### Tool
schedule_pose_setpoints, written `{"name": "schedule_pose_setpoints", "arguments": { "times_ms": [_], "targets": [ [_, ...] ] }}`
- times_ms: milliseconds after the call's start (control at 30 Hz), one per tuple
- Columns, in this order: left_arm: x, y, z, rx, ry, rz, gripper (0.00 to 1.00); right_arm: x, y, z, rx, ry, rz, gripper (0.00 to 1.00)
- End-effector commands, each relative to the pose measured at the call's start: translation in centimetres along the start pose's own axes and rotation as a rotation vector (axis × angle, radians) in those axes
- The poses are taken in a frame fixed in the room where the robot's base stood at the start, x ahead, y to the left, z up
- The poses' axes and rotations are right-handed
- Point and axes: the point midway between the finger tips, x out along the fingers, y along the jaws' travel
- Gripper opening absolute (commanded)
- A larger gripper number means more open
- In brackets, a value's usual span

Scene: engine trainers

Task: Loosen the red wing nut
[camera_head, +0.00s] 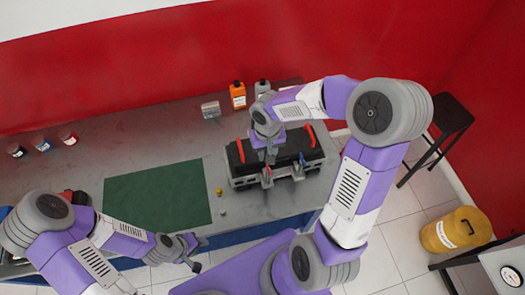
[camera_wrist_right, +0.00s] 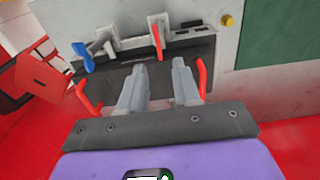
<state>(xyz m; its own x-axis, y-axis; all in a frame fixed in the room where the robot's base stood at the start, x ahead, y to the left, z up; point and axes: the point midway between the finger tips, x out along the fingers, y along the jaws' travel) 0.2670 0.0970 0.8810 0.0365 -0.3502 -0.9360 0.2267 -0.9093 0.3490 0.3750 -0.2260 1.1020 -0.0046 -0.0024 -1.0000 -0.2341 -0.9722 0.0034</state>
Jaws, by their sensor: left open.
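The engine trainer (camera_head: 240,182), a dark block with red handles, stands on the bench. In the right wrist view, the red wing nut (camera_wrist_right: 157,42) sits upright on a pale bracket at the trainer's edge. A blue wing nut (camera_wrist_right: 83,57) is on another bracket to its left; it also shows in the head view (camera_head: 302,159). My right gripper (camera_wrist_right: 160,65) is open over the trainer, its fingers apart and empty, short of the red wing nut. My left gripper (camera_head: 197,253) is open and empty near the bench's front edge, left of the trainer.
A green mat (camera_head: 158,197) lies left of the trainer, with a small yellow piece (camera_head: 219,191) between them. An orange bottle (camera_head: 237,95) and a grey bottle (camera_head: 262,88) stand behind. A black stool (camera_head: 447,115) and yellow canister (camera_head: 452,232) are at right.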

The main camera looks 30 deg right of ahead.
Motion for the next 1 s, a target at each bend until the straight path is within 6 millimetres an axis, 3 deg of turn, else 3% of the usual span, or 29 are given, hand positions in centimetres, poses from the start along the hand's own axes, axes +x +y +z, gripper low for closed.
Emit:
{"name": "schedule_pose_setpoints", "arguments": {
  "times_ms": [400, 800, 833, 1000],
  "targets": [
    [0.7, -0.3, 0.1, -0.001, -0.002, 0.000, 0.43, 6.3, 0.0, 0.1, -0.001, -0.005, -0.001, 0.32],
    [0.7, -0.3, 0.0, 0.000, -0.002, 0.000, 0.43, 7.3, 0.0, 0.1, 0.000, -0.002, -0.002, 0.32],
    [0.7, -0.3, 0.0, 0.000, -0.002, 0.000, 0.43, 7.2, 0.0, 0.1, 0.000, -0.002, -0.002, 0.30],
    [0.7, -0.3, 0.0, 0.000, -0.002, 0.000, 0.43, 7.2, 0.0, 0.1, 0.000, -0.002, -0.002, 0.04]
  ]
}}
